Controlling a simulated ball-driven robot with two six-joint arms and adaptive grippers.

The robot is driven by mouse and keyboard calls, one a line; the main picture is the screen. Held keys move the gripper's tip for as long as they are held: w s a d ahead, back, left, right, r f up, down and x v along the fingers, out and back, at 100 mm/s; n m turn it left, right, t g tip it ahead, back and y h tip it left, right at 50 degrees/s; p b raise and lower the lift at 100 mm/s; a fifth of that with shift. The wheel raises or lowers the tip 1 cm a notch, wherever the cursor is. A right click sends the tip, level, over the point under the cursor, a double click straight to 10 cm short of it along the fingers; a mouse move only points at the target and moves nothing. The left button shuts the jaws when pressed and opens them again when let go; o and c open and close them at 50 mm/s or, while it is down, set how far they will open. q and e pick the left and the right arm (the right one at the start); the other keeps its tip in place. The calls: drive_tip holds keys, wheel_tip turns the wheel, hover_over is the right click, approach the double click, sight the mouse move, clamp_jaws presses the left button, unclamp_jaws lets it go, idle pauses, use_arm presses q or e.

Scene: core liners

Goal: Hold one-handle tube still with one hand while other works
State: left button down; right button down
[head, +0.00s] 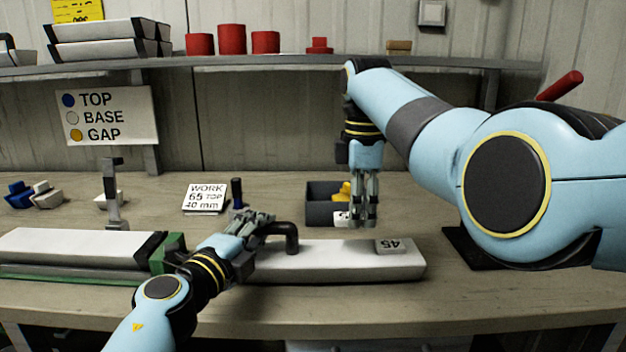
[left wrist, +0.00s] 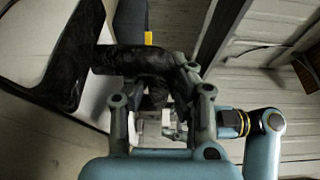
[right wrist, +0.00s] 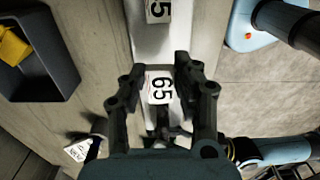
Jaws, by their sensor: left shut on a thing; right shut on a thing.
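The white tube with one black handle (head: 330,262) lies along the front of the bench. My left gripper (head: 262,222) is shut on its handle (head: 291,236); the black handle also shows between the fingers in the left wrist view (left wrist: 135,60). A white block marked 45 (head: 391,246) sits on top of the tube near its right end. My right gripper (head: 363,222) is shut on a white block marked 65 (right wrist: 160,88), above and behind the tube in the head view.
A dark bin (head: 318,208) with yellow pieces (head: 345,190) stands behind the tube. At left another white length (head: 75,243) lies in a green holder (head: 172,252), with a grey upright stand (head: 111,190) behind. A WORK card (head: 205,198) reads 65 TOP, 40 mm. Blue and white pieces (head: 35,194) lie far left.

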use_arm(q)
drive_tip(key=shift+f, duration=0.25)
use_arm(e)
drive_tip(key=shift+r, duration=0.8)
use_arm(q)
drive_tip(key=c, duration=1.2)
unclamp_jaws()
drive_tip(key=shift+o, duration=0.3)
drive_tip(key=shift+r, duration=0.15)
drive_tip(key=v, duration=1.2)
drive_tip(key=shift+a, duration=0.1)
